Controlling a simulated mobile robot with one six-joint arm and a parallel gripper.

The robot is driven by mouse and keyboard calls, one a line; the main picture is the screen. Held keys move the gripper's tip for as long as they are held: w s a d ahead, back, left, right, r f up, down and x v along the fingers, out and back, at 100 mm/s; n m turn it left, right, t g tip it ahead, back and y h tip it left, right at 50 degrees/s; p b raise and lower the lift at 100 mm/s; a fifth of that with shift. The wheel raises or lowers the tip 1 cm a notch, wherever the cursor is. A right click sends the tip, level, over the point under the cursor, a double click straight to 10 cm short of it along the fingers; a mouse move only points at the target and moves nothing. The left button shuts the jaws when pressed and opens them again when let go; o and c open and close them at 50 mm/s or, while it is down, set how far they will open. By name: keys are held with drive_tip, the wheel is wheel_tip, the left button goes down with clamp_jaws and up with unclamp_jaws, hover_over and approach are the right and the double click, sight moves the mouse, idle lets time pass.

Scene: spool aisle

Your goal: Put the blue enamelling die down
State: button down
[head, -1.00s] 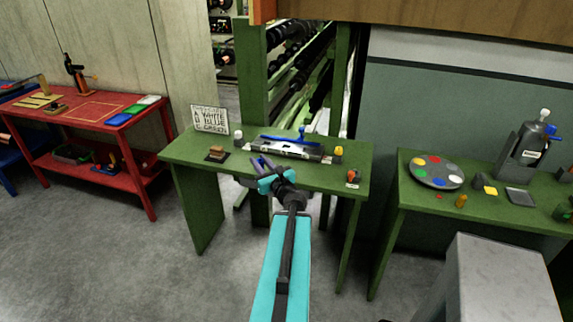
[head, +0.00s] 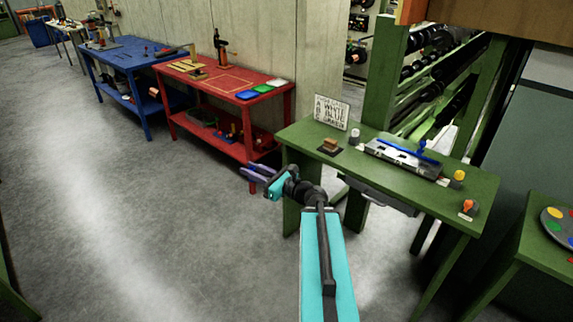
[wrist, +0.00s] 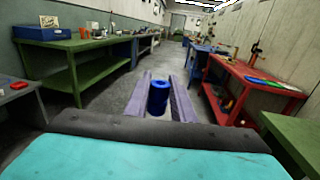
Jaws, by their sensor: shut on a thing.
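In the head view my gripper (head: 248,174) is held out over the grey floor, left of the green bench and in front of the red table. The die cannot be made out clearly there.
A red table (head: 180,66) with blue, green and white pads stands behind. A blue table (head: 110,60) is farther left. The green bench (head: 300,132) on the right carries a sign and tools. The floor (head: 130,210) at left is open.

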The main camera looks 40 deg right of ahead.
drive_tip(key=w+a+f+n+g+y, duration=0.1)
drive_tip(key=a+n+g+y, duration=0.2)
drive_tip(key=a, duration=1.2)
drive_tip(key=w+a+f+n+g+y+b, duration=0.1)
drive_tip(key=a+n+g+y, duration=0.3)
drive_tip(key=a, duration=1.1)
drive_tip(key=f+n+y, duration=0.1)
drive_tip(key=y, duration=0.2)
drive_tip(key=shift+w, duration=0.1)
